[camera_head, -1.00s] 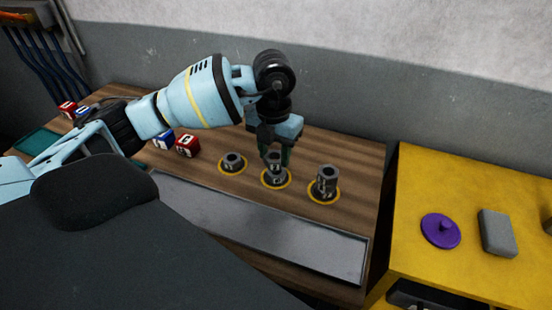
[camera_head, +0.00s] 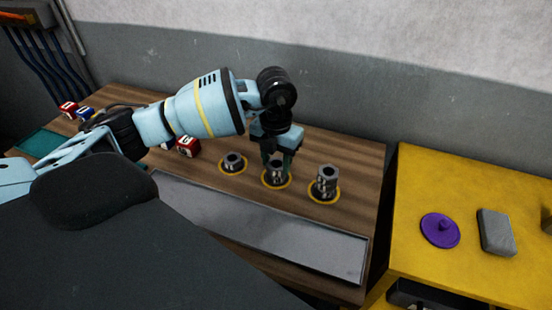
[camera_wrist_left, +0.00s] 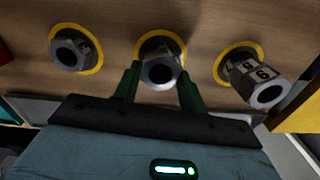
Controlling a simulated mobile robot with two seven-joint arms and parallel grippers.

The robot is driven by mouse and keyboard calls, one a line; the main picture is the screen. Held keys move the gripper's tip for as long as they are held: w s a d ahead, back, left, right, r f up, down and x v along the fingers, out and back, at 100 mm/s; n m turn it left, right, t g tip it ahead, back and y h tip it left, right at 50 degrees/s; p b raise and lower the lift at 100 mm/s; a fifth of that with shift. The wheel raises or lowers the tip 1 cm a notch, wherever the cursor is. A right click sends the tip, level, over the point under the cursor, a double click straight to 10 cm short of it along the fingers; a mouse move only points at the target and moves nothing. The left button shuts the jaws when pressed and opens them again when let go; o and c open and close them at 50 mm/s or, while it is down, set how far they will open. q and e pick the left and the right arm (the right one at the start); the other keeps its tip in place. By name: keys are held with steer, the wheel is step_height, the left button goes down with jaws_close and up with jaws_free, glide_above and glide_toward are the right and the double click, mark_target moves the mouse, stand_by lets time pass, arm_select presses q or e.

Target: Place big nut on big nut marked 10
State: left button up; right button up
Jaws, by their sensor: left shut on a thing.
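Three yellow rings on the wooden table hold dark grey hex nuts. My left gripper (camera_head: 277,162) points down over the middle ring and is shut on a nut (camera_head: 276,169). The left wrist view shows this nut (camera_wrist_left: 161,71) between the two green fingers. The nut sits upright at the middle ring; how much of another nut is under it is hidden, and its number is unreadable. A low nut (camera_head: 233,161) stands in the left ring. A taller stack of nuts (camera_head: 326,182) with white number labels stands in the right ring. My right gripper is not in view.
A grey metal tray (camera_head: 262,231) runs along the table's front. Number blocks, such as a red one (camera_head: 188,146), stand at the left. A yellow bench (camera_head: 480,270) at the right carries a purple lidded disc (camera_head: 440,230) and a grey block (camera_head: 496,232). A wall closes the back.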

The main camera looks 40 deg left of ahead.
mark_target(276, 164)
arm_select(q)
steer(key=o, duration=1.1)
steer(key=shift+f, duration=0.15)
step_height(276, 164, up, 12)
steer(key=shift+r, duration=0.2)
